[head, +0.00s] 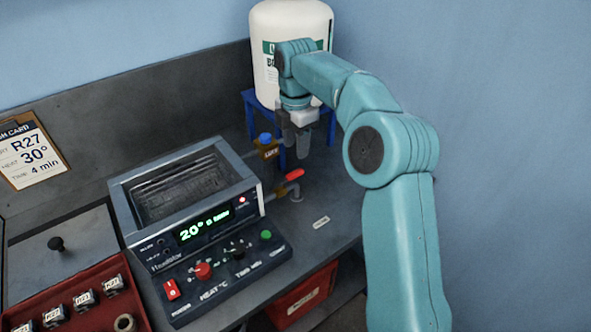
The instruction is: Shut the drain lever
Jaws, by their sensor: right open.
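The drain lever (294,175) has a red handle and sits on a small metal pipe fitting beside the right wall of the heated bath (190,205). The handle slants up to the right. My right gripper (303,152) hangs fingers down from the teal arm, in front of the blue stand. Its fingers are open, with nothing seen between them. In the picture it is just above the red handle, apart from it. My left gripper is out of view.
A white bottle (284,60) stands on a blue stand (252,110), with a blue-capped fitting (266,140) below. The bath's control panel (225,275) has knobs and a display reading 20°. A red tray (85,275) holds several small labelled pieces. A red bin (303,297) is below the bench edge.

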